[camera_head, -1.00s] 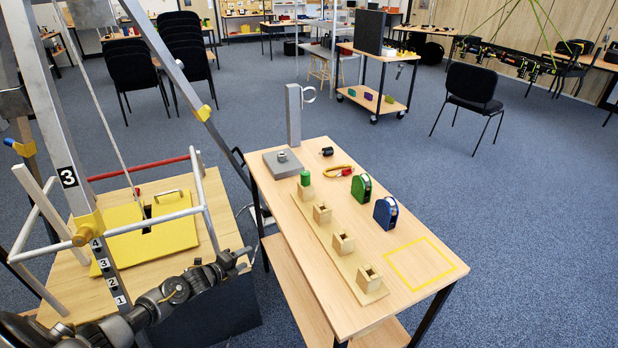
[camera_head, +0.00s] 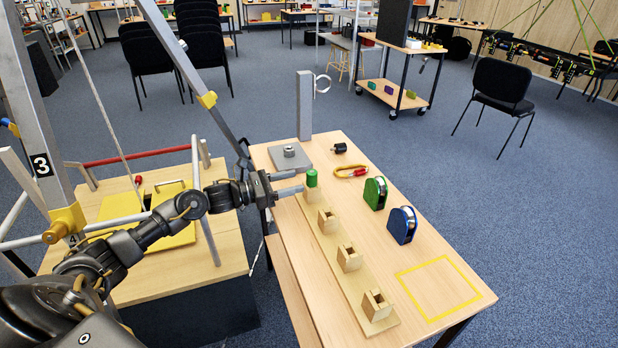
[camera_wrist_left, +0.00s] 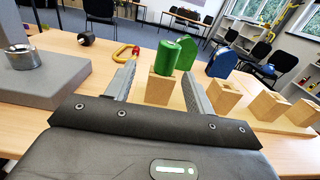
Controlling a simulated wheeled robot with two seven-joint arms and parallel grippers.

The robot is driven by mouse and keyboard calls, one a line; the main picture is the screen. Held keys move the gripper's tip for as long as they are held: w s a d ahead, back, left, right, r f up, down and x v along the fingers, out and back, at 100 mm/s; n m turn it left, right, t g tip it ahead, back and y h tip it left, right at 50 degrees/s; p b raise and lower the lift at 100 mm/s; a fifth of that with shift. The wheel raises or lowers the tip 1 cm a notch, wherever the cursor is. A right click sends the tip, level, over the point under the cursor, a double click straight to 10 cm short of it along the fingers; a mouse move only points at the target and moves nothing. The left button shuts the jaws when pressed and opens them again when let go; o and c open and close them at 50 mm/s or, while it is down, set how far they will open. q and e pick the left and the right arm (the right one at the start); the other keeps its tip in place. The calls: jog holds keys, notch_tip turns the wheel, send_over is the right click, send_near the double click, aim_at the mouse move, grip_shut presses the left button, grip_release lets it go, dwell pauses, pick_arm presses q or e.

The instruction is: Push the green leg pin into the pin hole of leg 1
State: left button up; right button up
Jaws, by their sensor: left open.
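The green leg pin (camera_head: 312,178) stands upright in the first wooden block (camera_head: 313,195) of a row on the small table. My left gripper (camera_head: 297,182) is open, its two fingers pointing at the pin from the left. In the left wrist view the pin (camera_wrist_left: 167,57) and its block (camera_wrist_left: 160,88) show between and beyond the open fingers. Nothing is gripped. A metal leg (camera_head: 38,150) labelled 3 with a yellow collar (camera_head: 66,221) stands at the left. I cannot identify leg 1 or its pin hole. My right gripper is not in view.
A grey base plate (camera_head: 290,158) with an upright post is left behind the pin. A black knob (camera_head: 340,148), a red-yellow carabiner (camera_head: 351,171), and green (camera_head: 375,193) and blue (camera_head: 402,225) tape measures lie behind and right. The yellow-outlined area (camera_head: 440,288) is empty.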

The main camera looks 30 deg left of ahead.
aim_at(312, 185)
pick_arm(q)
jog(key=shift+w+d+f, duration=0.4)
jog(key=shift+w+d, duration=0.35)
jog(key=shift+w, duration=0.1)
jog(key=shift+w+d+r+p, duration=0.2)
jog(key=shift+d+p, duration=0.1)
jog(key=shift+p, duration=0.1)
jog(key=p+x, duration=0.1)
jog(key=x, duration=0.4)
jog(key=shift+s+d+r+p, duration=0.15)
jog(key=shift+d+r+p, duration=0.1)
jog(key=shift+d+p, duration=0.15)
jog(key=shift+a, duration=0.15)
jog(key=shift+r, duration=0.15)
jog(key=c, duration=1.1)
